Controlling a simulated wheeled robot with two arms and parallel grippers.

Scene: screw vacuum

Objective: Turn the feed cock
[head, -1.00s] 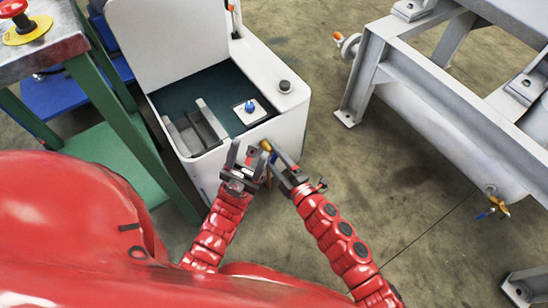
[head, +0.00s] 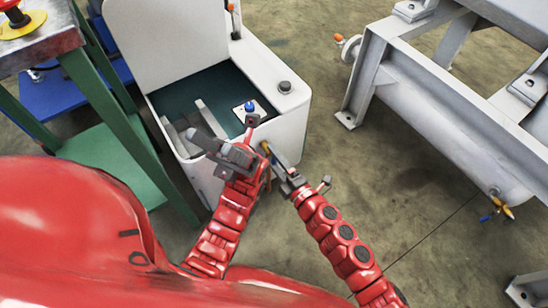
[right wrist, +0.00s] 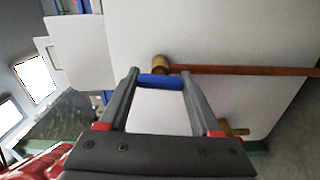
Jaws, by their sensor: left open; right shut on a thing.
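The feed cock (right wrist: 161,64) is a brass fitting on the white machine's wall, with a blue handle (right wrist: 160,81) in the right wrist view. My right gripper (right wrist: 159,78) is shut on that blue handle, one finger at each end. In the head view a bit of brass (head: 265,147) shows at the tip of my right gripper (head: 271,154), and most of the cock is hidden. My left gripper (head: 225,132) is open and empty, to the left of the right one, over the machine's front edge.
The white machine (head: 290,125) has an open bin with a blue knob (head: 249,106). A brown pipe (right wrist: 250,70) runs from the cock. A green-legged table (head: 115,115) stands left. A grey frame (head: 440,85) stands right, with another blue-handled cock (head: 502,208). Floor between is clear.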

